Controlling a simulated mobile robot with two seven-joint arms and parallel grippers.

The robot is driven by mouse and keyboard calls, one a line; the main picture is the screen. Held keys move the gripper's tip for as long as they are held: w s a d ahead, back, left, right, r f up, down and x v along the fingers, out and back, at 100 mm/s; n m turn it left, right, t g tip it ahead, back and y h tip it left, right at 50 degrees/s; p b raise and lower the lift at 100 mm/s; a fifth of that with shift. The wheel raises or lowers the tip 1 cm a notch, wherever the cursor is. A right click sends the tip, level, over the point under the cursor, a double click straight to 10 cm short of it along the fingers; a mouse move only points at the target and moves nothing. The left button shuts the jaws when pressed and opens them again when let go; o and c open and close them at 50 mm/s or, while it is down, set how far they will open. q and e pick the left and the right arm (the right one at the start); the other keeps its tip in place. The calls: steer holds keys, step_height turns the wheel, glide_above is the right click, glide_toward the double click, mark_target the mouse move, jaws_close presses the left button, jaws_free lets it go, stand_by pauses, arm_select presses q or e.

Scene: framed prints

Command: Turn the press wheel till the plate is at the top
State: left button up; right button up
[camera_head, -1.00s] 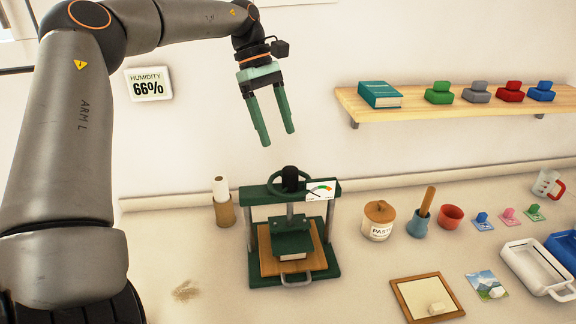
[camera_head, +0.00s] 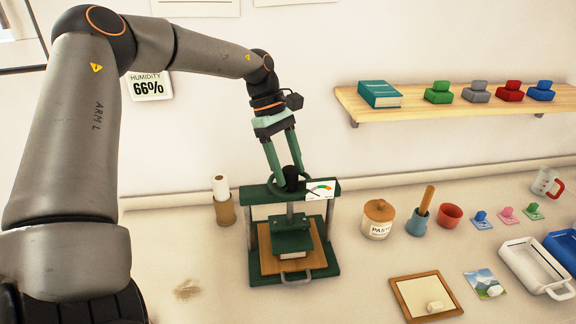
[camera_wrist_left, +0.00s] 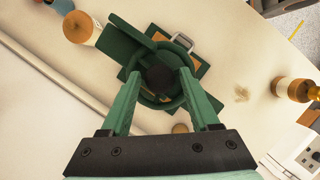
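The green press (camera_head: 292,262) stands on the table with its dark green wheel (camera_head: 274,184) on top; the wheel with its black hub also shows in the left wrist view (camera_wrist_left: 158,77). The green plate (camera_head: 292,236) is low, just above or on a pale block (camera_head: 293,256) on the wooden board. My left gripper (camera_head: 287,170) points down at the wheel with its green fingers apart. In the left wrist view the fingers (camera_wrist_left: 160,82) lie either side of the hub; whether they touch the wheel cannot be told. My right gripper is out of view.
A gauge card (camera_head: 321,190) is on the press's crossbar. A brown-and-white bottle (camera_head: 223,203) stands left of the press, a paste jar (camera_head: 378,222) and a blue mortar (camera_head: 419,224) right of it. A shelf (camera_head: 450,106) hangs on the wall at upper right.

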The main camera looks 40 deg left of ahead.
arm_select(q)
jaws_close()
stand_by(0.4)
